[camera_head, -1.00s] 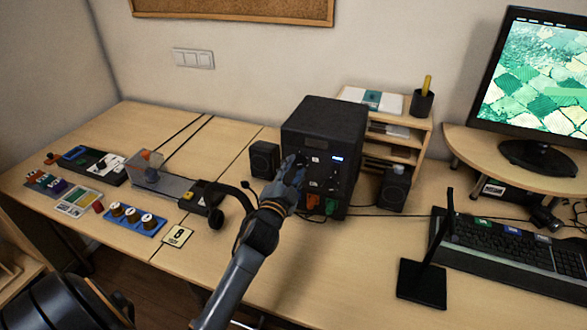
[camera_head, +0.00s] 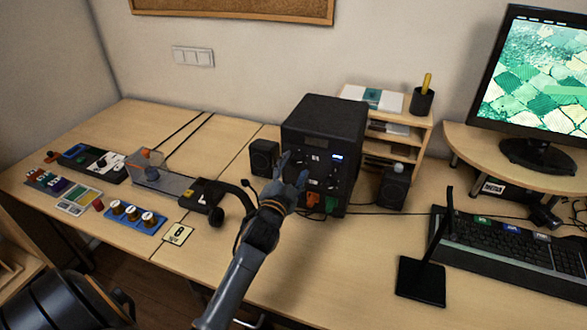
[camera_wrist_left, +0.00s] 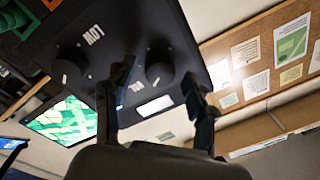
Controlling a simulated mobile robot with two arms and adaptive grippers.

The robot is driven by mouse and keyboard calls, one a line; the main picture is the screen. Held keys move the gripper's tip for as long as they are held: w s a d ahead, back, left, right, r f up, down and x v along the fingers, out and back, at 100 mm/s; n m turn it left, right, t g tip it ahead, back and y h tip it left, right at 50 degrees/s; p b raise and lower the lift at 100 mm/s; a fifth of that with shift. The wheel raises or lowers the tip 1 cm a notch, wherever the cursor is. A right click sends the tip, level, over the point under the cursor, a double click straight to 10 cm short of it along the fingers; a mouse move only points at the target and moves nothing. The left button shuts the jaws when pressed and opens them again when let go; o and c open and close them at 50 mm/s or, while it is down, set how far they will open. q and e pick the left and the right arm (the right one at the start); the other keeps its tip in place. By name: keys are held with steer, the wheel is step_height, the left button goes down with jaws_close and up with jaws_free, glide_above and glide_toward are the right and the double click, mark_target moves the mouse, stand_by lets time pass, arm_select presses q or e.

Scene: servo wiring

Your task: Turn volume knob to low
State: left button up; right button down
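A black box (camera_head: 325,112) stands upright on the desk, its front panel carrying knobs, small labels and a lit blue display. In the left wrist view the panel (camera_wrist_left: 70,52) is tilted, with a "LOW" label (camera_wrist_left: 92,36). My left gripper (camera_head: 295,166) is open in front of the panel, fingers spread and holding nothing. It covers part of the panel in the head view. I cannot tell if a finger touches a knob. My right gripper is not in view.
Small speakers (camera_head: 264,157) (camera_head: 393,187) flank the box. A black stand (camera_head: 422,281) and keyboard (camera_head: 510,249) lie to the right. Trays and small parts (camera_head: 135,220) lie on the left. The desk between my arm and the black stand is mostly clear.

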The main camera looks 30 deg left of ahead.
arm_select(q)
steer(key=v, duration=1.2)
stand_by(0.4)
